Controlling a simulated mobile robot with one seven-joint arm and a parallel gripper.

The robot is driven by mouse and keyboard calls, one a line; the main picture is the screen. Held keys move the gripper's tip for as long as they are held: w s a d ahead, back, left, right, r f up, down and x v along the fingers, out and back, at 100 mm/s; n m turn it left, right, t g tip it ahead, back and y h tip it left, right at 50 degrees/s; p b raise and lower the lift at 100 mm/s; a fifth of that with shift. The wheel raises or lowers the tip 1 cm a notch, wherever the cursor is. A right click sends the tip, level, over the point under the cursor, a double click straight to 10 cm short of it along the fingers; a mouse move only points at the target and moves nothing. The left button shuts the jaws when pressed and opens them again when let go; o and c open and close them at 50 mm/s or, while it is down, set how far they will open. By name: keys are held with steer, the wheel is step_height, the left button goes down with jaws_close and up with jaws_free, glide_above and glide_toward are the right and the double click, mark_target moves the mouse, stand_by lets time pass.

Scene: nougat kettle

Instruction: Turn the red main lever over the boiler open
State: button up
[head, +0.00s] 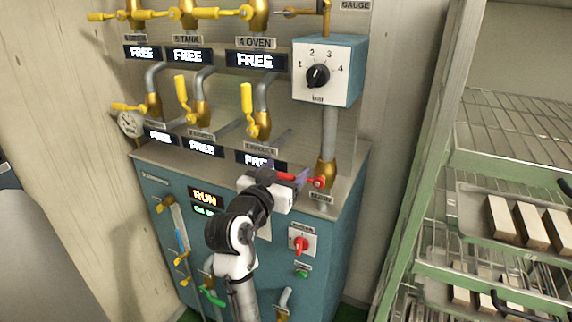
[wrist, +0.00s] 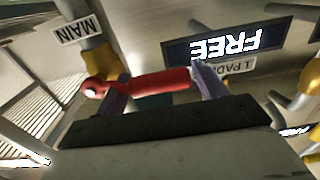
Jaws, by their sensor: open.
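The red main lever (head: 319,182) sits on a brass valve (head: 326,172) at the foot of a grey pipe, on top of the teal boiler cabinet (head: 344,240). In the wrist view the red lever (wrist: 150,82) lies crosswise beside a "MAIN" label (wrist: 78,28). My gripper (head: 300,180) is at the lever. In the wrist view its two fingers (wrist: 160,92) are apart, one near the lever's pivot end and one near its free tip. I cannot tell whether either finger touches it. My gripper hides part of the lever in the head view.
A selector box (head: 327,70) with a black knob hangs above the lever. Yellow-handled valves (head: 250,110) and "FREE" displays stand to the left. A red switch (head: 301,244) is on the cabinet front. A green rack (head: 415,230) with loaded trays stands at right.

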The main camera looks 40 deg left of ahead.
steer(key=shift+w, duration=0.55)
steer(key=c, duration=1.4)
steer(key=shift+r+m, duration=0.1)
steer(key=shift+m, duration=0.2)
steer(key=shift+w+d+r+m+b, duration=0.1)
steer(key=shift+d+r+m+b, duration=0.35)
steer(key=shift+r+m+b, duration=0.6)
steer(key=shift+w+d+r+m+b, duration=0.1)
steer(key=shift+d+r+m+b, duration=0.5)
steer(key=shift+m+b, duration=0.85)
steer(key=shift+w+d+r+m+b, duration=0.1)
steer(key=shift+d+r+m+b, duration=0.2)
steer(key=shift+r+m+b, duration=1)
steer(key=shift+f+m+p, duration=0.3)
steer(key=shift+m+p, duration=0.2)
